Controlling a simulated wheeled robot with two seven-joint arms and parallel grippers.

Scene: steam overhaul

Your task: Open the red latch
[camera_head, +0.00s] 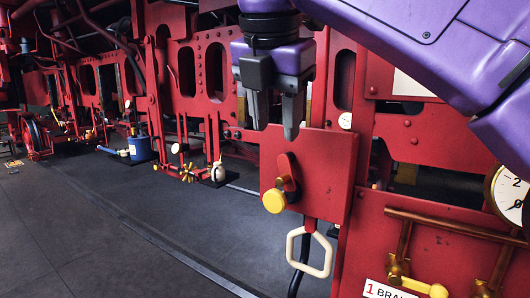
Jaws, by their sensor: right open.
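The red latch (286,173) is a red lever with a round yellow knob (274,201) at its lower end. It sits on a square red panel (325,180) in the middle of the head view. My right gripper (276,118) points down from the upper right on a purple arm. Its fingers are apart and empty, just above the latch near the panel's top edge. I cannot tell how far it stands in front of the panel. My left gripper does not show.
A cream handle loop (311,252) hangs below the panel. A panel with copper pipes (455,228), yellow valves and a gauge (509,195) stands at right. A blue can (140,148) stands on the floor further back. The dark floor (110,240) at left is clear.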

